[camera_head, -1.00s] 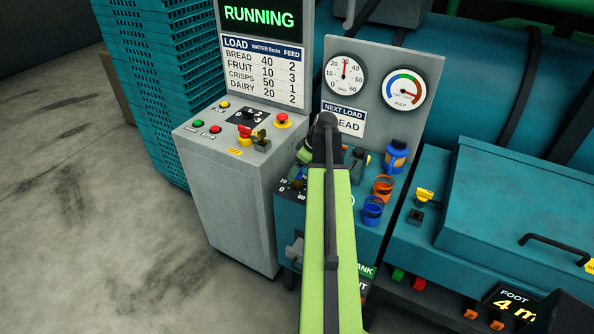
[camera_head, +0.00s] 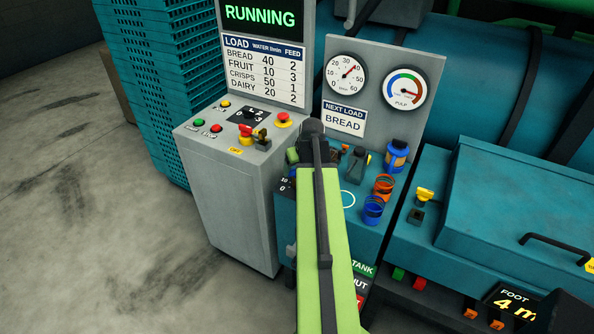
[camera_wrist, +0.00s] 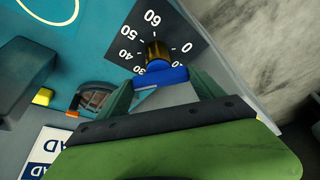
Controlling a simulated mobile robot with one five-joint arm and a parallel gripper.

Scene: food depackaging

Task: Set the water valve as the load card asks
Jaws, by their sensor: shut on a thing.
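The water valve (camera_wrist: 166,77) has a blue handle with a brass part above it, on a dark dial plate (camera_wrist: 133,30) marked from 0 to 60. In the wrist view my gripper (camera_wrist: 163,88) is shut on the blue handle, one finger on each side. In the head view my arm hides the valve; only the dial's left edge shows. The load card (camera_head: 344,121) reads NEXT LOAD BREAD. The load table (camera_head: 263,70) lists bread with water 40 and feed 2. The water gauge (camera_head: 346,74) needle points up and right, at about 40.
A pulp gauge (camera_head: 404,90) is beside the water gauge. A blue-capped part (camera_head: 397,156), an orange ring (camera_head: 383,187) and a blue ring (camera_head: 373,210) stand right of my arm. The grey control cabinet (camera_head: 226,195) with buttons is at left; its screen (camera_head: 260,14) reads RUNNING.

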